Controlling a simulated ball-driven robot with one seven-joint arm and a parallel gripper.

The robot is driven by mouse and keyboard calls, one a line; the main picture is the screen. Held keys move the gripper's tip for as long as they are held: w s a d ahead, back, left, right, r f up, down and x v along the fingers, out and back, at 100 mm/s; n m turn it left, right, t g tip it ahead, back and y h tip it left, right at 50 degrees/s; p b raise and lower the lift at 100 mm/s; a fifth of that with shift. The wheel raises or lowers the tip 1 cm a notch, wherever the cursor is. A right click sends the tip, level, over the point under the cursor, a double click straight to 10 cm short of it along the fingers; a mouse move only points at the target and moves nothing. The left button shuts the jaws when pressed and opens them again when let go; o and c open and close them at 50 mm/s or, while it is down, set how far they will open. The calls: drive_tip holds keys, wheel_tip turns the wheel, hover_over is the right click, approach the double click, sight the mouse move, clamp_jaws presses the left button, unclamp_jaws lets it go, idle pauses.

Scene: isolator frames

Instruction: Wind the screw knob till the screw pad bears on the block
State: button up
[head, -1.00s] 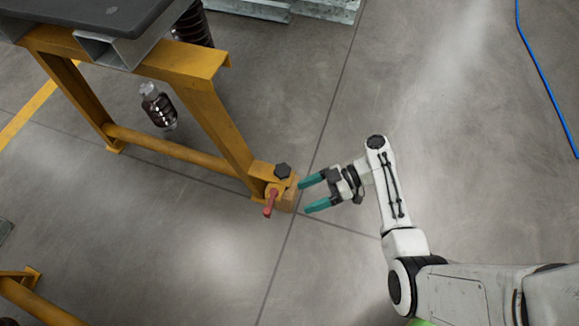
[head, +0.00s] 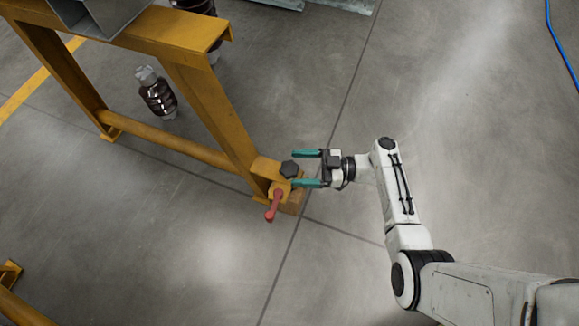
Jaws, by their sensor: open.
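The black lobed screw knob (head: 289,169) sits on top of the yellow bracket at the foot of the yellow frame's near leg. A brown wooden block (head: 291,203) shows low beside the bracket. The screw pad is hidden under the bracket and knob, so I cannot tell whether it touches the block. My gripper (head: 306,169) has two teal fingers, open and pointing left. Its fingertips are close to the knob's right side, one above and one below it in the picture. I cannot tell whether they touch it.
A red-handled lever (head: 273,206) sticks out from the bracket just below the knob. A blue cable (head: 560,45) lies at the far right. The floor right of the frame is clear.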

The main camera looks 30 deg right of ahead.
sight(289, 168)
drive_tip(key=shift+x, duration=1.8)
drive_tip(key=shift+c, duration=0.4)
drive_tip(key=shift+s, duration=0.1)
drive_tip(key=c, duration=0.9)
